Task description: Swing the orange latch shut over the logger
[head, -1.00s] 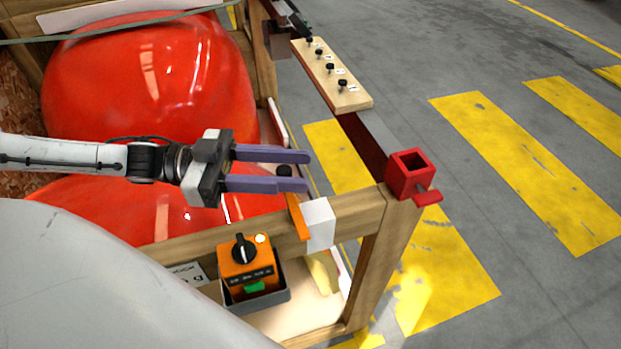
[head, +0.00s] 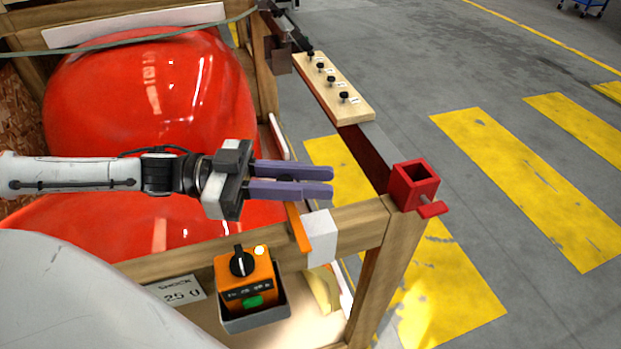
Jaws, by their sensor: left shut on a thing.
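The orange latch (head: 298,228) is a narrow bar at the crate's top rail, beside a white block (head: 322,235). It stands clear of the logger, right of it. The logger (head: 245,282) is an orange box with a black knob, a lit yellow lamp and a green button. It sits in a grey holder (head: 258,320) below the rail. My left gripper (head: 328,181) has its purple fingers over the latch's upper end and is shut on it; the fingers hide the grip point. My right gripper is not in view.
Large glossy red nosecones (head: 150,95) fill the crate behind my left arm. A red square socket (head: 414,185) tops the wooden corner post. A pale board with black knobs (head: 335,90) lies along the far side. A yellow piece (head: 322,290) lies beside the holder.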

